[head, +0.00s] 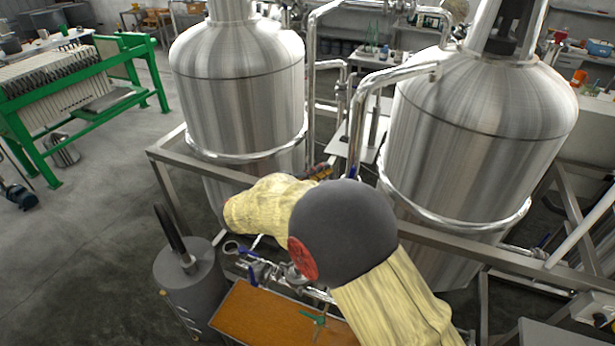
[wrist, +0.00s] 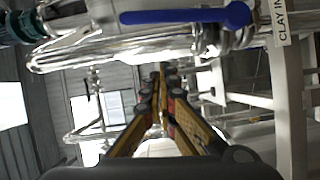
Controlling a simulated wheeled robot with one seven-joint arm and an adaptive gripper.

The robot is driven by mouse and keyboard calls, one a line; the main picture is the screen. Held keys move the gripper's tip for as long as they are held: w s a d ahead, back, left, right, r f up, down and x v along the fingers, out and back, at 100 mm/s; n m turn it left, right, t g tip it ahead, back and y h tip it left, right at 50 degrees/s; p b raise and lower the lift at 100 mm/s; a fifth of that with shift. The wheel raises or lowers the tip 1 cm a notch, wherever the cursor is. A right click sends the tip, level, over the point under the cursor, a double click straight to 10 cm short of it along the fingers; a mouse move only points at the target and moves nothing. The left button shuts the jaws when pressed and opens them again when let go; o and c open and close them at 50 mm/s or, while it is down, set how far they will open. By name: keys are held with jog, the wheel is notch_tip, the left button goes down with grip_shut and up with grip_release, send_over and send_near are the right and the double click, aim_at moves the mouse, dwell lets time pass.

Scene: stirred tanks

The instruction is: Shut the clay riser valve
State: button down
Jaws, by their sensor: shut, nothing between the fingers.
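In the wrist view a valve with a long blue lever (wrist: 190,16) sits at the top, on a shiny steel pipe (wrist: 120,50). The lever lies along the pipe. A white label reading "CLAY IN" (wrist: 279,20) is beside it; whether this is the clay riser valve I cannot tell. My gripper (wrist: 160,72) is shut and empty, its fingers below the lever in the picture and apart from it. In the head view my gripper (head: 320,171) shows small beyond my sleeved arm, near a vertical steel pipe with a bit of blue (head: 356,172) at it.
Two large steel tanks (head: 238,95) (head: 490,120) stand either side of the pipes, within a steel frame (head: 165,175). Low pipework with blue-handled valves (head: 262,268) is left of my arm. An orange-brown surface (head: 265,315) and grey drum (head: 190,290) are in front. Floor at left is open.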

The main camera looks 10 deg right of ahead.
jog(key=shift+s+d+f, duration=0.15)
jog(key=shift+s+d, duration=0.55)
jog(key=shift+d, duration=0.05)
jog(key=shift+s+d+f, duration=0.1)
jog(key=shift+s+d, duration=0.55)
jog(key=shift+d, duration=0.05)
jog(key=shift+s+d+m+b, duration=0.1)
jog(key=shift+d+m+b, duration=0.25)
jog(key=shift+b, duration=0.45)
jog(key=shift+r, duration=0.1)
